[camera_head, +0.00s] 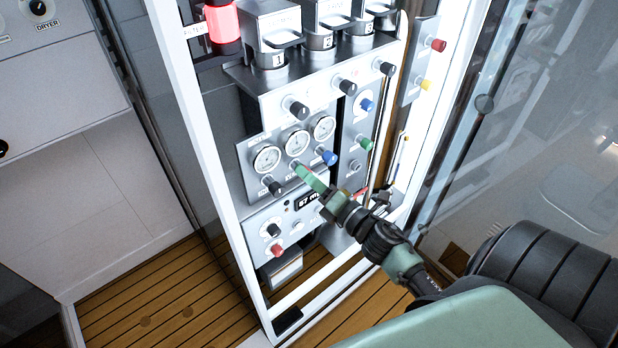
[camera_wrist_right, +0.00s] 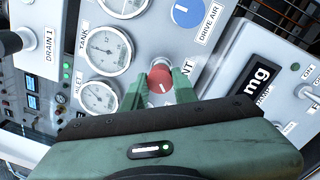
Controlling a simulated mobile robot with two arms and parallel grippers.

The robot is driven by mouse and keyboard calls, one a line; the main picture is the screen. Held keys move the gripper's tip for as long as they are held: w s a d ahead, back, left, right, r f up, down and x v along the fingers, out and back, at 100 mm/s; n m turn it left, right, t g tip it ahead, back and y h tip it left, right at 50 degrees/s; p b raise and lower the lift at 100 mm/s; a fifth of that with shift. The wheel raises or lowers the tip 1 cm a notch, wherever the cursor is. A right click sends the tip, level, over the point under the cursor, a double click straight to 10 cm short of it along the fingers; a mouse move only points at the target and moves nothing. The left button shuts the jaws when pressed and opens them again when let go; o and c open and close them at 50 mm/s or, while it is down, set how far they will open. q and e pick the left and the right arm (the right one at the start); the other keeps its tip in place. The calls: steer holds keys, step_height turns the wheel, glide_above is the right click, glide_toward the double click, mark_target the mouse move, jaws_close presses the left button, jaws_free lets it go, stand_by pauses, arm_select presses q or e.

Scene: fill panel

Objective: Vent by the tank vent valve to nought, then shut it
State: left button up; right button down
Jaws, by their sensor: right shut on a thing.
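The tank vent valve's red knob (camera_wrist_right: 161,79) shows in the right wrist view, with a small white line on its face and a partly hidden label ending in "NT" beside it. My right gripper (camera_wrist_right: 157,92) is shut on this knob, one green finger on each side. In the head view my right gripper (camera_head: 303,170) reaches the panel below the gauges and hides the knob. The tank gauge (camera_wrist_right: 108,49) is the middle dial in the wrist view; its exact reading is too small to tell. A faint pale wisp shows right of the knob. My left gripper is out of view.
The blue drive air knob (camera_wrist_right: 187,13) is close to my gripper; it also shows in the head view (camera_head: 327,156). A digital display (camera_head: 309,200) sits just below. A black knob (camera_head: 272,186) is to the left. White frame posts (camera_head: 215,170) flank the panel.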

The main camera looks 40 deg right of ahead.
steer(key=shift+s+f, duration=0.1)
steer(key=shift+f, duration=0.1)
steer(key=c, duration=1.1)
jaws_free()
steer(key=shift+r, duration=0.1)
steer(key=shift+s+d+b, duration=0.2)
steer(key=shift+s+b, duration=0.4)
steer(key=shift+s, duration=1.35)
steer(key=shift+s+d+b, duration=0.2)
steer(key=shift+s+b, duration=0.35)
steer(key=shift+s, duration=1.35)
